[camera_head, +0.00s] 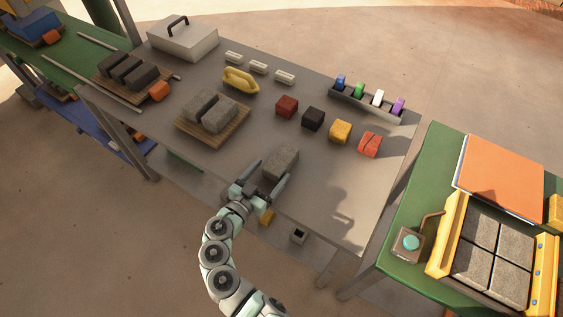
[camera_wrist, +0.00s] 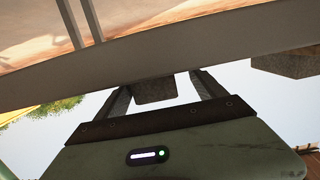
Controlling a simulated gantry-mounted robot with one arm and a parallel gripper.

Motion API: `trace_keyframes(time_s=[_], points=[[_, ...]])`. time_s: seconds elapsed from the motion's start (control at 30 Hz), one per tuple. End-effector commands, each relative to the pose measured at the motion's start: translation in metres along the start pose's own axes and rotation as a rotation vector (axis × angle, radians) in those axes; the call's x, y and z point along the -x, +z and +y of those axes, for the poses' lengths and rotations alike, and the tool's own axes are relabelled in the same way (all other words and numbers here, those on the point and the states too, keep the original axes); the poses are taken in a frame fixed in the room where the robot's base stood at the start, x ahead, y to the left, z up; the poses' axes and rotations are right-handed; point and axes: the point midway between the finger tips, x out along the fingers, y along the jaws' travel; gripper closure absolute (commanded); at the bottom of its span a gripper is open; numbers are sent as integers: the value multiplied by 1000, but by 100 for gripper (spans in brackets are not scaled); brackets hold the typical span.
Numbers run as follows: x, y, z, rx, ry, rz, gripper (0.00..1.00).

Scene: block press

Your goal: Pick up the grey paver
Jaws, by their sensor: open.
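A single grey paver (camera_head: 281,161) lies at the near edge of the grey table, in front of my gripper. My gripper (camera_head: 272,172) is open, with one finger to the left of the paver's near end and the other to its right. In the wrist view, a grey block (camera_wrist: 154,91) shows between the two open fingers (camera_wrist: 163,88). Gaps show on both sides of it, so the fingers appear apart from it. The paver's lower near part is partly hidden by my gripper in the head view.
Grey blocks sit on a wooden pallet (camera_head: 185,127) behind left. Red (camera_head: 287,106), black (camera_head: 312,118), yellow (camera_head: 340,131) and orange-red (camera_head: 369,145) blocks stand behind right. The table (camera_head: 335,195) is clear to the right. A yellow-framed press mould (camera_head: 447,236) is at far right.

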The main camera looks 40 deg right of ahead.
Motion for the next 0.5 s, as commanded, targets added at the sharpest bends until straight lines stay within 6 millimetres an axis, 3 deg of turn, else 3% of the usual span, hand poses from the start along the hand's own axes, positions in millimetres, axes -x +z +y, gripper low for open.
trace_keyframes(time_s=[0.5], points=[[-55,2,9,3,2,-2,20]])
